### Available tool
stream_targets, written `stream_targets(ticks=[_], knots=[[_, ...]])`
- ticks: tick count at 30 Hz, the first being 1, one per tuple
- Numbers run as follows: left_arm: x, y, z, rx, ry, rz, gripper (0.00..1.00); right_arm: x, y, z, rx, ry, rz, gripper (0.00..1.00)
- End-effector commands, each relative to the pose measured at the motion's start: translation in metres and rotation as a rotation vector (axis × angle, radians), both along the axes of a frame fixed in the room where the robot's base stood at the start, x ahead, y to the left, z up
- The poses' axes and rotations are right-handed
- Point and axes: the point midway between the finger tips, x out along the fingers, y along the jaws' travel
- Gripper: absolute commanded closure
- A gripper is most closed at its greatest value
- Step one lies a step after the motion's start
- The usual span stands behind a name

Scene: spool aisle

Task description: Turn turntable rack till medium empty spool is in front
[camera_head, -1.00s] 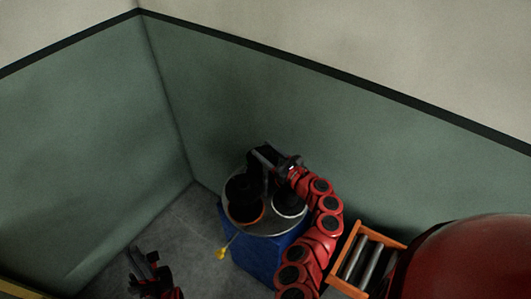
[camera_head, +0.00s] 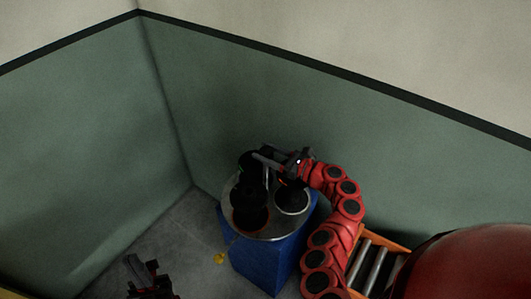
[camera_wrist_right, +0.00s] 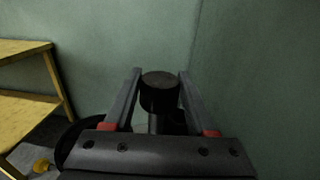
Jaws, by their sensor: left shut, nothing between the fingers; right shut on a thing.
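The turntable rack is a round grey plate (camera_head: 270,232) on a blue base (camera_head: 268,262). A dark spool with a brownish rim (camera_head: 250,216) sits at its front, and a dark spool with a pale rim (camera_head: 292,201) at its right. Other dark shapes at the back left blend together. I cannot tell which spool is the medium empty one. My right gripper (camera_head: 262,160) is over the back of the plate. In the right wrist view, its fingers (camera_wrist_right: 158,88) are shut on a dark round-topped cylinder (camera_wrist_right: 160,78). My left gripper (camera_head: 146,270) is shut and empty, low at the left, apart from the rack.
A yellow knob (camera_head: 219,258) is at the rack's front left. An orange frame with rollers (camera_head: 374,262) stands at the right. Green walls meet in a corner behind the rack. Yellow wooden shelves (camera_wrist_right: 28,85) show in the right wrist view.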

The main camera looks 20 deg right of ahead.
Motion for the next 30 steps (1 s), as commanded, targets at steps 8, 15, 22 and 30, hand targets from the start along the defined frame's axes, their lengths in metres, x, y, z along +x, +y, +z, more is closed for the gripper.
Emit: stream_targets(ticks=[8,15,22,30], knots=[[0.000,0.000,0.000,0.000,0.000,0.000,1.00,0.000,0.001,0.000,-0.001,0.001,0.004,1.00],[0.000,0.000,0.000,0.000,0.000,0.000,1.00,0.000,0.001,0.000,0.000,0.000,0.004,0.19],[0.000,0.000,0.000,0.000,0.000,0.000,1.00,0.000,0.000,0.000,0.000,0.000,0.003,0.14],[0.000,0.000,-0.007,0.000,0.000,0.000,1.00,-0.012,-0.012,-0.002,0.000,-0.003,-0.002,0.14]])
